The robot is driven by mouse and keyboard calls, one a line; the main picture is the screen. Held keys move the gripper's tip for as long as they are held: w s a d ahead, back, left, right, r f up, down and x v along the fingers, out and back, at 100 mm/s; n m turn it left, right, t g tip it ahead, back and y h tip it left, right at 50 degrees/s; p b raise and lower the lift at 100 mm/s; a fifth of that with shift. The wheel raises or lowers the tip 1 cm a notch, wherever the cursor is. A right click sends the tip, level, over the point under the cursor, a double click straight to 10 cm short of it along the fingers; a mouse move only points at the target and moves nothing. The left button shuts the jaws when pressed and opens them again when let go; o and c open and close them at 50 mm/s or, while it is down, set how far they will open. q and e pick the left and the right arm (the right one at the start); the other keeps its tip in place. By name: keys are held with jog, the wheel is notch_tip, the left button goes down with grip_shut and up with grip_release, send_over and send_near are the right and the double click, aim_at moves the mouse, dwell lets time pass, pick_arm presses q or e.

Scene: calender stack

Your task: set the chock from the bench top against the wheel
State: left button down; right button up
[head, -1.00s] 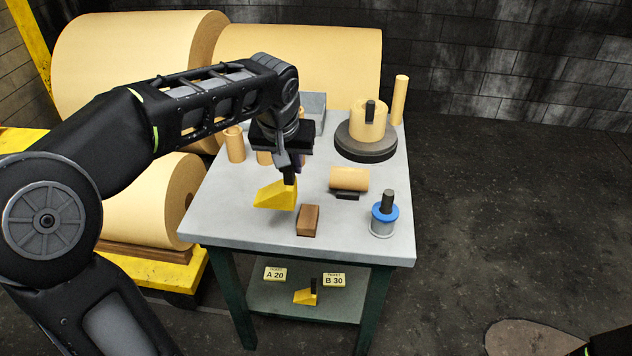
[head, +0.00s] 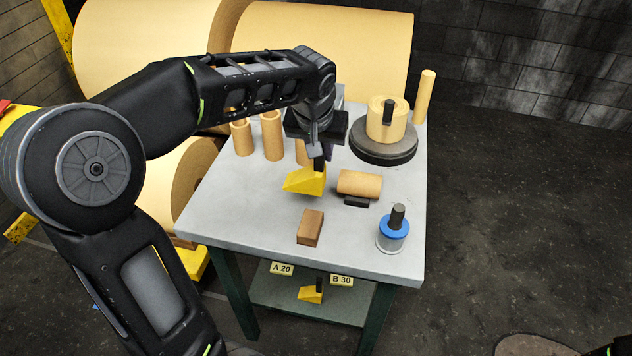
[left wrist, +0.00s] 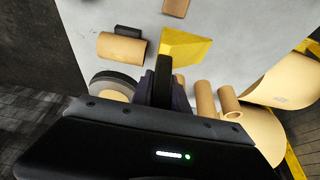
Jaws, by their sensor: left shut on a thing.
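A yellow wedge-shaped chock (head: 303,181) is in my left gripper (head: 319,163), which is shut on its dark upright grip. The chock is over the bench top (head: 270,210); I cannot tell whether it touches it. In the left wrist view the chock (left wrist: 184,46) shows beyond my left gripper's fingers (left wrist: 165,75). A tan cylinder (head: 359,184) lies on its side just right of the chock, with a gap between them. No part is clearly recognisable as a wheel. My right gripper is not in view.
A brown block (head: 310,227) and a blue-topped canister (head: 393,232) stand near the front. A black block (head: 356,202) lies before the cylinder. Upright tan tubes (head: 272,137) and a dark round base (head: 383,152) stand behind. Another yellow wedge (head: 310,295) is on the lower shelf.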

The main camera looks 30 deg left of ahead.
aim_at(320, 174)
pick_arm(q)
jog(key=shift+f, duration=1.55)
jog(key=shift+f, duration=1.85)
jog(key=shift+f, duration=0.1)
jog(key=shift+f, duration=0.15)
jog(key=c, duration=1.3)
grip_release()
jog(key=shift+r, duration=0.2)
